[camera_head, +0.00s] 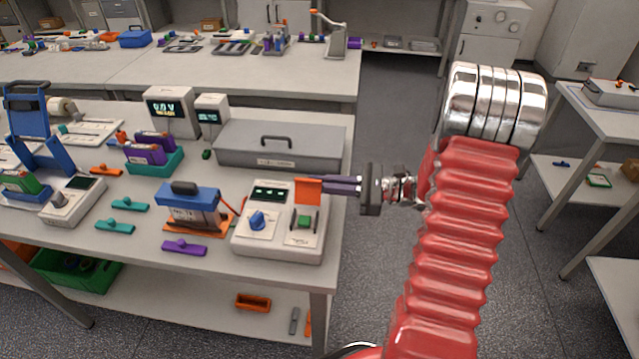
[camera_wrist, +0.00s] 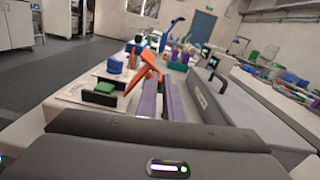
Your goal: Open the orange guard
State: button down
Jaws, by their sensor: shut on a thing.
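The orange guard (camera_head: 308,191) stands raised and tilted above a green button (camera_head: 305,221) on the white cycler box (camera_head: 280,246) at the right end of the bench. My gripper (camera_head: 335,186) reaches in from the right, its purple fingers shut on the guard's edge. In the wrist view the orange guard (camera_wrist: 146,72) slants up beside the tips of the purple fingers (camera_wrist: 158,97). The green button (camera_wrist: 104,88) shows uncovered to its left. The exact contact between fingertips and guard is partly hidden.
A blue knob (camera_head: 257,221) sits on the same box. A battery with blue clamp (camera_head: 188,200) on an orange tray stands to the left. A grey lidded case (camera_head: 280,148) lies close behind my fingers. Free floor is right of the bench.

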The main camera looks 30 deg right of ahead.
jog(key=shift+s+a+r+n, duration=0.15)
jog(key=shift+r+n, duration=0.2)
jog(key=shift+n, duration=0.3)
jog(key=shift+s+d+r+n, duration=0.1)
jog(key=shift+r+n, duration=0.2)
jog(key=shift+n, duration=0.35)
jog(key=c, duration=2.2)
grip_release()
jog(key=shift+a, duration=0.1)
jog(key=shift+s+f, duration=0.1)
jog(key=v, duration=1.3)
jog(key=shift+s+d, duration=0.2)
jog(key=shift+d, duration=0.15)
